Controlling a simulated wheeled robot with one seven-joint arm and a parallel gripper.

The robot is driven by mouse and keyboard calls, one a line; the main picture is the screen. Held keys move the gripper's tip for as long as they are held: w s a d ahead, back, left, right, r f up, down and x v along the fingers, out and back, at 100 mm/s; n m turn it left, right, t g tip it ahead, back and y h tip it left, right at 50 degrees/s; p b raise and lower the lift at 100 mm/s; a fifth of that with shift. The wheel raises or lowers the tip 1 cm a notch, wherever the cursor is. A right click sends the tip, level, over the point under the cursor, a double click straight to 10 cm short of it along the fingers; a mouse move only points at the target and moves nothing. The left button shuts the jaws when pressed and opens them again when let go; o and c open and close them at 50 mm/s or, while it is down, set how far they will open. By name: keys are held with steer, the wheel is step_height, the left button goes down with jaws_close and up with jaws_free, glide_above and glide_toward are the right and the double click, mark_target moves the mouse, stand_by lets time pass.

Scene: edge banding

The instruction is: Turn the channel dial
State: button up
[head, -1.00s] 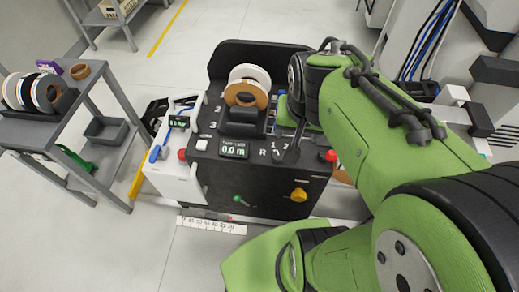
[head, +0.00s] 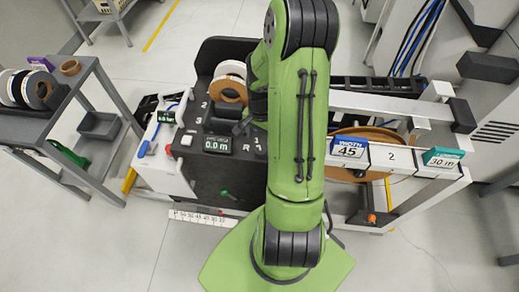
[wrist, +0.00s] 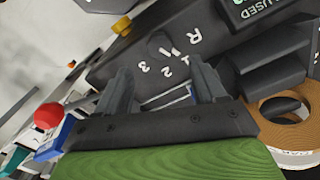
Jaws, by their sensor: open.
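The channel dial (wrist: 162,45) is a small dark knob on the black machine panel in the wrist view, with the marks R, 1, 2 and 3 around it. Its pointing direction is unclear. My gripper (wrist: 163,84) is open and empty, its two dark fingers reaching toward the panel either side of the dial, apart from it. In the head view my green arm hides the dial and most of the gripper; the R mark shows beside the arm on the black machine (head: 240,180).
A display (head: 217,145) reads 0.0 m, near orange and white tape rolls (head: 229,82). A rail with number plates (head: 391,156) stands right of my arm. A cart stands left.

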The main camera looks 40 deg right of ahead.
mark_target(261, 150)
step_height(261, 150, down, 8)
steer(key=shift+b, duration=0.5)
steer(key=c, duration=1.1)
steer(key=shift+o, duration=0.2)
steer(key=shift+n, duration=0.4)
steer(key=n+b, duration=0.1)
steer(key=n, duration=0.2)
steer(key=shift+n+b, duration=1.05)
steer(key=shift+n, duration=1.55)
